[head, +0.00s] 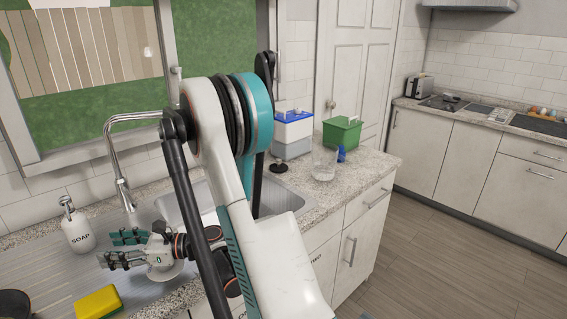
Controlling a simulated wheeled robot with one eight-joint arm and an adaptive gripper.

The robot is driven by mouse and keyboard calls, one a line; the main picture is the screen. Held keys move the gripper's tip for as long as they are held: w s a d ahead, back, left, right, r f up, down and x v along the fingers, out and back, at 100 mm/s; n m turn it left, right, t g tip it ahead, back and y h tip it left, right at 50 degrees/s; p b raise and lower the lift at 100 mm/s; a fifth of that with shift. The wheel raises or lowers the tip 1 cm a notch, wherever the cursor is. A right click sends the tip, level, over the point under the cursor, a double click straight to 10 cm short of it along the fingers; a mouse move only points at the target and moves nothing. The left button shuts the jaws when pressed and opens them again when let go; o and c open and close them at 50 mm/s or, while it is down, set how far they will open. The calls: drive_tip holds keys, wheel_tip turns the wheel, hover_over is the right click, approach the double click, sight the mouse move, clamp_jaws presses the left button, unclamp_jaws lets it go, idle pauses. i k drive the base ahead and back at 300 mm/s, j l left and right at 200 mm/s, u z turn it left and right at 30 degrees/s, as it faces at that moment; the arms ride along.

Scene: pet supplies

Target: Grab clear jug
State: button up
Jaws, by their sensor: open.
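The clear jug (323,164) stands upright on the speckled counter, right of the sink and near the counter's right end. It is see-through, and a blue thing shows just beside its right side. My gripper (112,250) is at the lower left, over the sink's drainer area, with its teal-padded fingers apart and nothing seen between them. The jug is well away from my gripper, to the right and farther back. My arm stands in the middle of the view between them.
A green box (342,132) and a blue-and-white container (293,135) stand behind the jug. A soap bottle (78,232), a tap (118,160) and a yellow sponge (98,302) are near my gripper. Counter in front of the jug is clear. Open floor (440,260) lies to the right.

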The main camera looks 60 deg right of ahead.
sight(324, 156)
drive_tip(key=z, duration=2.2)
